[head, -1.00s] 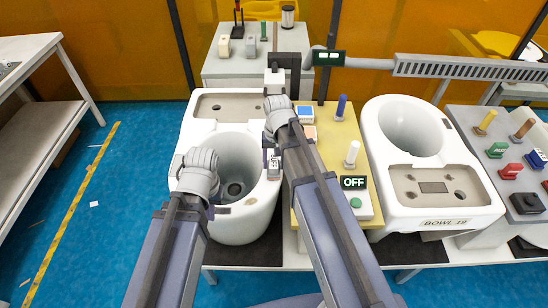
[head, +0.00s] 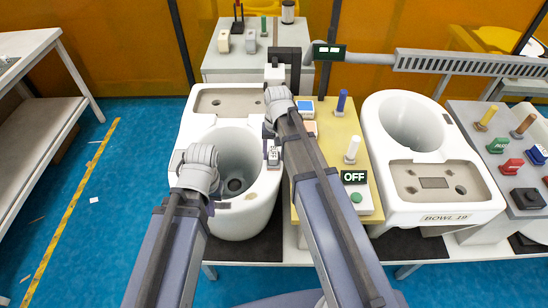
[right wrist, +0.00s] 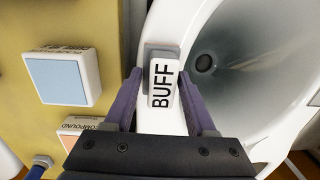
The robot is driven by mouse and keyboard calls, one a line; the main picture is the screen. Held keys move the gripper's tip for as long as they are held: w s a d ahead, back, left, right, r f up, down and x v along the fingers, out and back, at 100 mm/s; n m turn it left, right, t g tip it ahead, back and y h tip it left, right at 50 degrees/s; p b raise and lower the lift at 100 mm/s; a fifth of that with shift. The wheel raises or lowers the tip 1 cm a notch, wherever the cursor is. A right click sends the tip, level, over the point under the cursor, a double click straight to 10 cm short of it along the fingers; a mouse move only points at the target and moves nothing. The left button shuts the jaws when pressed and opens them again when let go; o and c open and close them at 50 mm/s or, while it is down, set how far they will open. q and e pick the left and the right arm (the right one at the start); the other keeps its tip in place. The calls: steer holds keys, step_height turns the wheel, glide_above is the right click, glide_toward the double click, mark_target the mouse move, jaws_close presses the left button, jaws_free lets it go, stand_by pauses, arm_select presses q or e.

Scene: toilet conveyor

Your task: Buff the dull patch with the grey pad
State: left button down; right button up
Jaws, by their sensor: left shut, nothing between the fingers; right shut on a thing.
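The left toilet bowl (head: 258,215) is white and stands upright in the middle of the head view. A small brownish-grey patch (head: 223,205) shows on its front rim; I cannot tell for sure that this is the dull patch. My right gripper (head: 272,150) is at the bowl's right rim. It is shut on the grey pad, a block with a white face marked BUFF (right wrist: 163,84), held over the rim in the right wrist view; contact with the rim is unclear. My left gripper (head: 197,170) is shut and empty at the bowl's left side, its fingertips mostly hidden.
A yellow panel (head: 335,130) with a blue-topped block (right wrist: 62,80), a compound block (right wrist: 85,131), pegs and an OFF sign (head: 354,177) stands close to the right. Another bowl (head: 430,210), labelled BOWL 19, is beyond it. Blue floor lies open at left.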

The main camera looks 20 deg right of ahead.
steer(key=shift+w+d, duration=0.1)
steer(key=shift+w, duration=0.2)
steer(key=shift+w+d, duration=0.25)
steer(key=shift+w, duration=0.55)
steer(key=shift+w+d, duration=0.2)
steer(key=shift+w, duration=0.55)
steer(key=shift+w+d+r, duration=0.1)
steer(key=shift+w+d, duration=0.15)
steer(key=shift+w, duration=0.55)
steer(key=shift+w+d+r, duration=0.1)
steer(key=shift+w+d, duration=0.1)
steer(key=shift+w, duration=0.6)
steer(key=shift+r+p, duration=0.1)
steer(key=shift+p, duration=0.25)
steer(key=shift+r+p, duration=0.5)
steer(key=shift+p, duration=0.1)
step_height(320, 180, up, 5)
steer(key=p, duration=0.4)
steer(key=shift+f+p, duration=0.15)
steer(key=shift+p, duration=0.15)
